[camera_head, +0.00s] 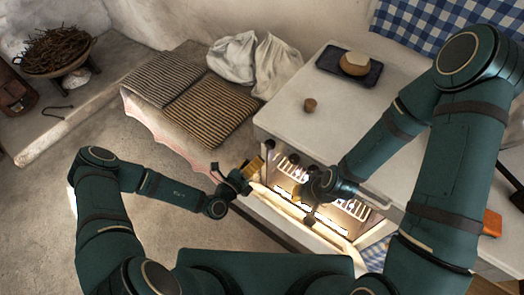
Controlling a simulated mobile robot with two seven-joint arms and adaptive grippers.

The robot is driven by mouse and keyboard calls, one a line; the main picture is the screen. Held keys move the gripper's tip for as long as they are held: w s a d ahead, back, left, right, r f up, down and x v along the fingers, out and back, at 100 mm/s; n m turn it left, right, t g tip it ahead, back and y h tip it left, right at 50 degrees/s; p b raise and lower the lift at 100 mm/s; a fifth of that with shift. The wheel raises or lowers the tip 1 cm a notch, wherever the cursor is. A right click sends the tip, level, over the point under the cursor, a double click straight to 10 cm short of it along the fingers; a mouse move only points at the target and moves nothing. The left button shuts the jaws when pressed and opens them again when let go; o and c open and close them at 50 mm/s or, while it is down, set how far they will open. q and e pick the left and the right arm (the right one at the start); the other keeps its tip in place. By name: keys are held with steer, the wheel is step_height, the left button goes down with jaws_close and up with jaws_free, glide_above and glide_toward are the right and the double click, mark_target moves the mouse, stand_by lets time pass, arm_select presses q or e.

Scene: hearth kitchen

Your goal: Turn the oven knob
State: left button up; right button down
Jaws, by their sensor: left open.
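The white oven (345,110) stands at centre right, with its lit front opening and wire racks (354,208) facing me. Small dark round knobs (270,144) show along its upper front edge; another knob (294,158) is further right. My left gripper (254,168) is open at the oven's left front corner, just below the leftmost knob. I cannot tell whether it touches anything. My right gripper (311,203) is in front of the lit opening and hides part of the front. Its fingers are too small and dark to read.
On the oven top are a small brown cup (310,105) and a dark tray (333,67) with a round loaf-like thing (355,64). Left of it, a low bench holds striped mats (211,108) and white sacks (233,60).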

arm_select(q)
steer(key=v, duration=0.3)
steer(key=shift+s, duration=0.15)
stand_by(0.5)
